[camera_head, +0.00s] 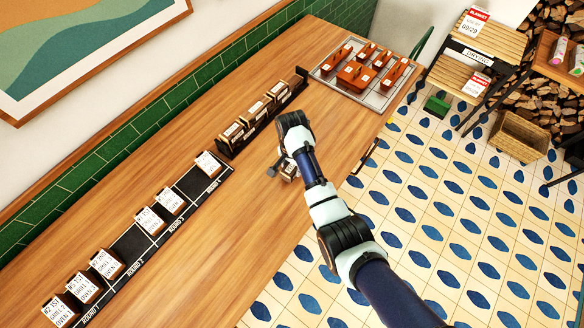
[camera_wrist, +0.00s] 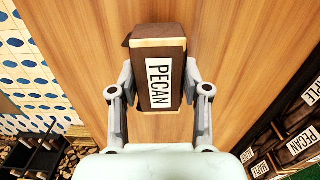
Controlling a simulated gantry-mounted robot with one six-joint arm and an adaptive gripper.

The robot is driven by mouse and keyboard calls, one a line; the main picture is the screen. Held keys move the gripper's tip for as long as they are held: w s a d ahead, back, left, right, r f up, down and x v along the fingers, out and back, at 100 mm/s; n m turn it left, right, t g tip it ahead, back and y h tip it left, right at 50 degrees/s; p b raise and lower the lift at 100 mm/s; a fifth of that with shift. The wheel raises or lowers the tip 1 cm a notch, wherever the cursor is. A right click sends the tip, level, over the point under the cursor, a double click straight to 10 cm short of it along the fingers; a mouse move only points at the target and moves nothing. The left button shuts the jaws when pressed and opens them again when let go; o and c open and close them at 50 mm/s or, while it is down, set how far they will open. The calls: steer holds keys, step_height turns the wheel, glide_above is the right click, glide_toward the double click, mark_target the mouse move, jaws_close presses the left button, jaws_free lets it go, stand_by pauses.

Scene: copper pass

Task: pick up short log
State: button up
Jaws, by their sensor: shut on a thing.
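A short dark-brown wood log (camera_wrist: 160,32) with a pale end and a white label reading PECAN fills the middle of the wrist view. My gripper (camera_wrist: 160,75) has one finger on each side of the log and is shut on it. In the head view my gripper (camera_head: 285,168) is low over the wooden counter, in front of the black rack. The held log is mostly hidden there by the gripper and wrist. I cannot tell whether it touches the counter.
A black rack (camera_head: 240,138) holds several labelled logs behind my gripper. Left of it lies a dark strip (camera_head: 131,243) with several ticket blocks. A tray (camera_head: 374,101) with orange-brown pieces is at the counter's far end. The counter's front left (camera_head: 200,270) is clear.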

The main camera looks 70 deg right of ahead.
step_height(320, 180, up, 18)
steer(key=p, duration=0.7)
